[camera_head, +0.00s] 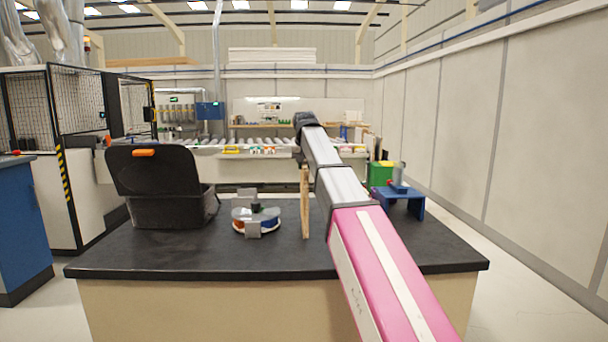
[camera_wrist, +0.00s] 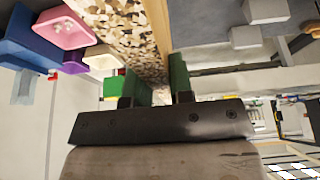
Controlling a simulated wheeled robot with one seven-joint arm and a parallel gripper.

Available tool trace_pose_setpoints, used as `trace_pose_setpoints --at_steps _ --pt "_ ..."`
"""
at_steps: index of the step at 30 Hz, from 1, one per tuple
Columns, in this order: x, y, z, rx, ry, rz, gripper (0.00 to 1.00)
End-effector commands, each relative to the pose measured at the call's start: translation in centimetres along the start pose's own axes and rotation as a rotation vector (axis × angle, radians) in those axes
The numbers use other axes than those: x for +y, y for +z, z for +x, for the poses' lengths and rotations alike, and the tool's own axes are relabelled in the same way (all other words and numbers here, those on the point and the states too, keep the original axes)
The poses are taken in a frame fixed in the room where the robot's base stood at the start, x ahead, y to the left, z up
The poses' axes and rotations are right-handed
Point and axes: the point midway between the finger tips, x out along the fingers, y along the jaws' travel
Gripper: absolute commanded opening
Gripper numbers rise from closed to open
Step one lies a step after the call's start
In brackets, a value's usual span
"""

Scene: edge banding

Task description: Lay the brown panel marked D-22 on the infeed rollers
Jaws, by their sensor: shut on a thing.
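A panel (camera_head: 305,205) stands upright and nearly edge-on above the black bench in the head view, showing a thin light-brown edge. In the wrist view the panel (camera_wrist: 120,25) shows a speckled chipboard-like face and a pale wood edge. My gripper (camera_wrist: 158,85) has its green fingertips on either side of it and is shut on it. I cannot read any D-22 mark. My gripper is hidden behind my arm in the head view. Grey rollers (camera_head: 175,142) run across the back, beyond the bench; I cannot tell which section is the infeed.
On the black bench (camera_head: 170,262) stand a black open-lidded box (camera_head: 165,210) at left, a round reel-like device (camera_head: 256,217) in the middle, and a blue stand (camera_head: 405,205) at right. A green bin (camera_head: 380,174) is behind. A fenced machine (camera_head: 80,110) stands far left. Floor is clear at right.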

Motion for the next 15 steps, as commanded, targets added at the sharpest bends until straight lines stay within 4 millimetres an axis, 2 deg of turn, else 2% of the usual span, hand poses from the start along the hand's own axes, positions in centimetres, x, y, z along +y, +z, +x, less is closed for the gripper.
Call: trace_pose_setpoints --at_steps 9,15 --pt "0.0 1.3 3.1 0.001 0.0 0.0 0.0" --pt "0.0 1.3 3.2 0.003 -0.001 0.0 0.0"
